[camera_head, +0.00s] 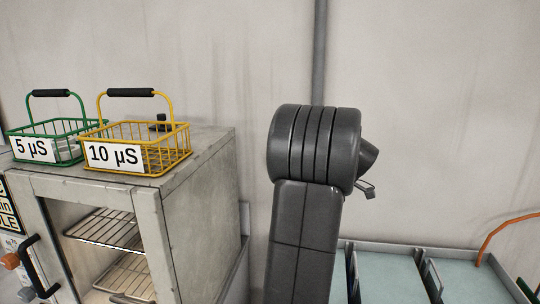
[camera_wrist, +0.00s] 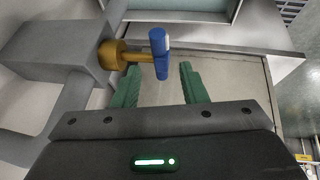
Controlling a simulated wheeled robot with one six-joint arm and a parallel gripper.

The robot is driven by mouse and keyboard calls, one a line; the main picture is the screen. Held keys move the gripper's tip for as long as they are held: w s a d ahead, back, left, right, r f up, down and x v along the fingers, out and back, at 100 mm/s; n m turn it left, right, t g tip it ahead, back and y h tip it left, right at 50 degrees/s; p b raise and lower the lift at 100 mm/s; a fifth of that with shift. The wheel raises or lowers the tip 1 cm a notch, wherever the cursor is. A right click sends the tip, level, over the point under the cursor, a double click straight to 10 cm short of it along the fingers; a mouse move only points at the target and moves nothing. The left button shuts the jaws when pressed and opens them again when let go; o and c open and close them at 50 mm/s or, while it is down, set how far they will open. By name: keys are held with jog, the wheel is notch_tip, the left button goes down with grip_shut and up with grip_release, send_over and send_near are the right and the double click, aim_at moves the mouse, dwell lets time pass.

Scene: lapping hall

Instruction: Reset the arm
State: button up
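My gripper (camera_wrist: 160,80) shows in the wrist view, its two green fingers spread apart with nothing between them that I can see gripped. A blue-handled part on a brass-coloured stem (camera_wrist: 158,52) lies just beyond the fingertips; I cannot tell how far apart they are in depth. In the head view my dark grey arm rises at the centre in front of the pale wall (camera_head: 430,110). The gripper's fingers cannot be made out there.
At left a grey cabinet (camera_head: 203,215) with open front holds wire shelves (camera_head: 105,228). On its top stand a green basket (camera_head: 62,125) labelled "5 µS" and a yellow basket (camera_head: 180,150) labelled "10 µS". Pale blue-green trays (camera_head: 388,272) lie at lower right, near an orange hose (camera_head: 497,231).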

jog(key=x, duration=0.5)
jog(key=shift+a+f+p, duration=0.15)
jog(key=shift+f+p, duration=0.05)
jog(key=shift+p, duration=0.15)
jog(key=shift+w+a+f+p, duration=0.15)
jog(key=shift+a+p, duration=0.1)
jog(key=shift+p, duration=0.1)
jog(key=shift+g+h+p, duration=0.3)
jog(key=shift+h+p, duration=0.55)
jog(key=shift+h, duration=0.25)
jog(key=shift+f+g+h, duration=0.2)
jog(key=shift+g+h, duration=0.1)
jog(key=shift+h, duration=1.1)
jog(key=h+b, duration=0.4)
jog(key=shift+d+f+n+g, duration=0.1)
jog(key=shift+f+n+g, duration=0.1)
jog(key=shift+n+g, duration=0.2)
jog(key=shift+r, duration=0.2)
jog(key=v, duration=1.3)
jog(key=shift+a+r, duration=0.2)
